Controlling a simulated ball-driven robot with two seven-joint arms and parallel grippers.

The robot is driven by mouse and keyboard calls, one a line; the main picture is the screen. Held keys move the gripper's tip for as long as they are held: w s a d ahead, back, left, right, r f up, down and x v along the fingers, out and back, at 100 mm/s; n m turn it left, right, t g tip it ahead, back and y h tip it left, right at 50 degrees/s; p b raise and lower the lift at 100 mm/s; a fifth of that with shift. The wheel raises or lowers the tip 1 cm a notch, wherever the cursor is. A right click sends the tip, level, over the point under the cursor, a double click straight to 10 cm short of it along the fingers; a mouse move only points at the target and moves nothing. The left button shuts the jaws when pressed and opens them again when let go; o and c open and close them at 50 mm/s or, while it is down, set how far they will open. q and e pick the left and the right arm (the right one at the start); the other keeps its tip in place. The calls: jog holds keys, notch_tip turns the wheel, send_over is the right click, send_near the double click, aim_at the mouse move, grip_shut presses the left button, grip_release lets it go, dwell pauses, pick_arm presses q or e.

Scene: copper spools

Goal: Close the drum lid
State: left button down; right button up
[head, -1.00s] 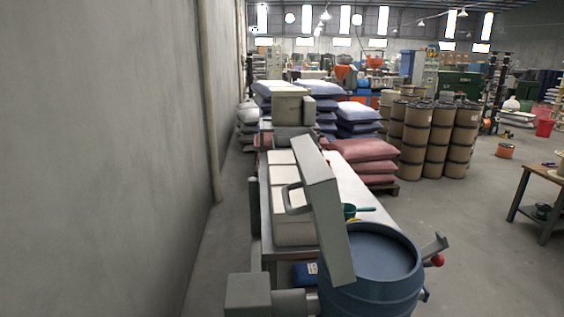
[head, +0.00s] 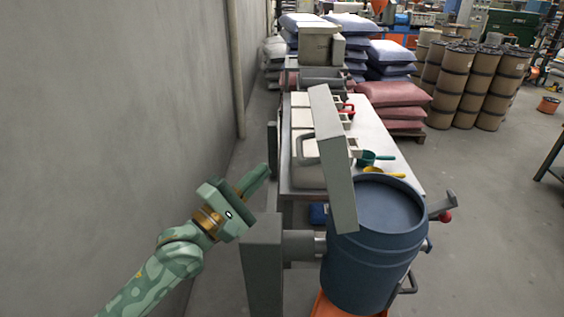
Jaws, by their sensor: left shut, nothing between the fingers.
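The blue drum (head: 376,250) stands at the lower middle right in the head view. Its top looks dark blue inside the rim. The drum lid (head: 335,165) is a grey slab standing steeply tilted at the drum's left rim, swung up off the opening. A grey handle (head: 303,148) sticks out from the lid's left side. My left gripper (head: 262,172) is shut and empty, left of the lid and apart from it, between the wall and the lid. My right gripper is out of view.
A grey post (head: 262,262) stands left of the drum. A lever with a red knob (head: 445,216) juts out at its right. Behind is a white table (head: 372,130) with a green scoop (head: 368,158) and a yellow scoop (head: 380,171). The wall (head: 110,120) bounds the left; floor is open at right.

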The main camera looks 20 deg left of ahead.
aim_at(314, 160)
pick_arm(q)
jog(key=shift+w+d+r, duration=0.4)
jog(key=shift+w+d, duration=0.05)
jog(key=shift+d, duration=0.25)
jog(key=shift+w+d+r, duration=0.35)
jog(key=shift+w+d, duration=0.05)
jog(key=shift+d, duration=0.3)
jog(key=shift+w+d+r, duration=0.4)
jog(key=shift+w+d, duration=0.05)
jog(key=shift+d, duration=0.25)
